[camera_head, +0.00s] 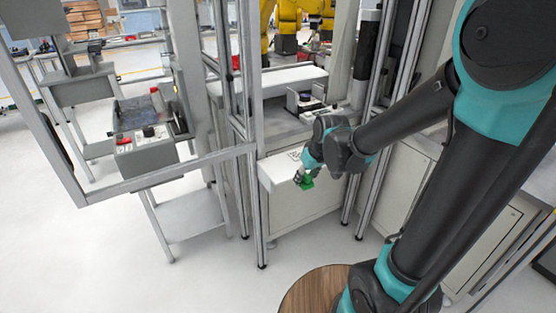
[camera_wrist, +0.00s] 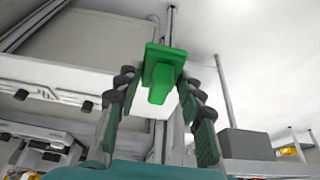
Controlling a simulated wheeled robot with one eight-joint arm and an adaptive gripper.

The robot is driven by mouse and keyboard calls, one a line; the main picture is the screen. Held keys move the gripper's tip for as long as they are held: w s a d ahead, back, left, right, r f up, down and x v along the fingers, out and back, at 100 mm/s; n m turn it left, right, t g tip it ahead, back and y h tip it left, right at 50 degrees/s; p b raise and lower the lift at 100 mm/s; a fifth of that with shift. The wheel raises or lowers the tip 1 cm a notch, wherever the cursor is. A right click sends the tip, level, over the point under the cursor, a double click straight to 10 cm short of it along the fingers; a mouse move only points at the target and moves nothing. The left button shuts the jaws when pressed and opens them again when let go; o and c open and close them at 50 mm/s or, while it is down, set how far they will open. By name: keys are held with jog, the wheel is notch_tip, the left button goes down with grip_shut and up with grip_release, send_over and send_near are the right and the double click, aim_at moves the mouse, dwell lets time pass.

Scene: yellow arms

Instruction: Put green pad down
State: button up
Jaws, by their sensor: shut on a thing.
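The green pad (camera_wrist: 163,72) is a bright green block with a wider flat plate at one end and a narrower body. In the wrist view it sits between the two dark fingers of my gripper (camera_wrist: 158,92), which is shut on it. In the head view the green pad (camera_head: 307,184) shows small at the tip of my gripper (camera_head: 303,177), in front of the white cabinet's ledge. I cannot tell whether the pad touches the ledge. The pad's gripped sides are partly hidden by the fingers.
The white cabinet (camera_head: 300,212) stands inside a grey metal frame (camera_head: 258,215). Its bay above holds a small dark device (camera_head: 305,103). A grey control box (camera_head: 147,150) stands on a stand at left. Yellow robot arms (camera_head: 287,20) are behind. The floor at front left is clear.

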jog(key=shift+a, duration=0.25)
send_over(276, 164)
jog(key=s, duration=0.1)
jog(key=shift+d, duration=0.45)
jog(key=shift+w+a+f, duration=0.1)
jog(key=shift+w+a, duration=0.05)
jog(key=shift+w, duration=0.05)
jog(key=shift+f, duration=1.6)
jog(key=shift+f, duration=0.2)
jog(key=o, duration=1.2)
